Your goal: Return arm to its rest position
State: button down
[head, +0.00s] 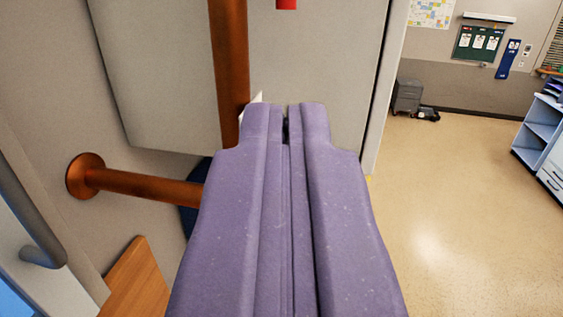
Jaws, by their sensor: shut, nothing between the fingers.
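My gripper (286,122) is in the middle of the head view, seen from behind. Its two purple fingers lie side by side with only a thin dark gap between them, shut and empty. It points at a large grey panel (310,60). A copper-brown upright pipe (229,70) shows just left of the fingertips. Whether the fingers touch the pipe or panel, I cannot tell. A small white pointed thing (252,103) is partly hidden behind the left fingertip.
A horizontal copper-brown pipe (145,185) runs from the left wall toward my gripper. A wooden surface (138,280) and a grey handle (42,250) are at lower left.

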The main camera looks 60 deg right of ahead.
jog(key=w+a+f+n+t+y+b, duration=0.2)
jog(key=a+f+n+y+b, duration=0.3)
jog(key=a+f+y+b, duration=0.3)
jog(key=w+a+f+n+t+y+b, duration=0.2)
jog(key=a+f+n+y+b, duration=0.4)
jog(key=a+f, duration=0.9)
notch_tip(320, 180, down, 5)
jog(key=shift+w+f+t+y+b, duration=0.2)
jog(key=shift+w+t+y+b, duration=0.15)
jog(key=shift+y+b, duration=0.55)
jog(key=shift+a, duration=0.1)
